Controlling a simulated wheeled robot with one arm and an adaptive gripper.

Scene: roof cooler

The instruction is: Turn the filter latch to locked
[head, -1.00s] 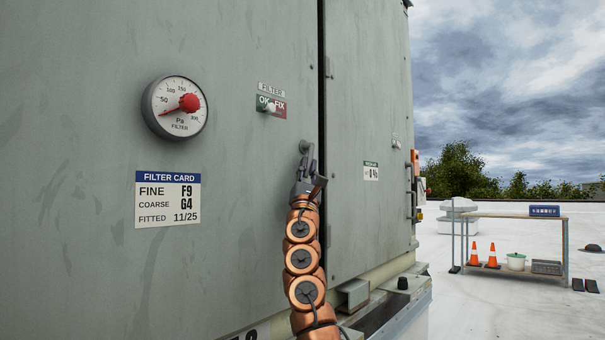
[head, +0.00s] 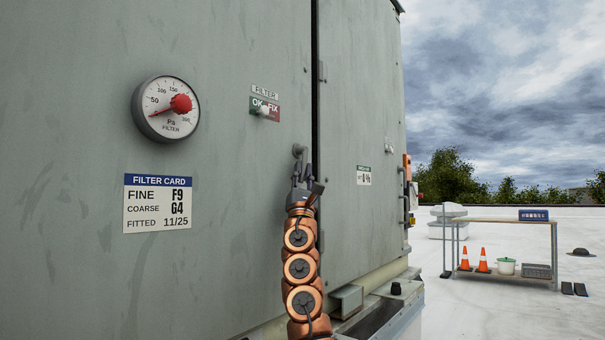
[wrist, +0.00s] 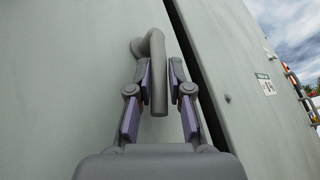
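The filter latch (head: 299,152) is a grey bent lever on a round boss, on the left panel beside the dark seam. Its handle hangs down in the head view. In the wrist view the latch handle (wrist: 158,95) runs between the two fingers of my gripper (wrist: 160,82). The finger pads lie against both sides of the handle, with no clear gap. In the head view my gripper (head: 304,186) is at the lower part of the handle and hides its end. No locked mark can be read near the latch.
A pressure gauge (head: 166,109), a filter card (head: 157,204) and an OK/FIX slider (head: 264,110) are on the panel to the left. A dark seam (head: 315,90) runs just right of the latch. A shelf table (head: 500,221) with cones stands on the open roof at right.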

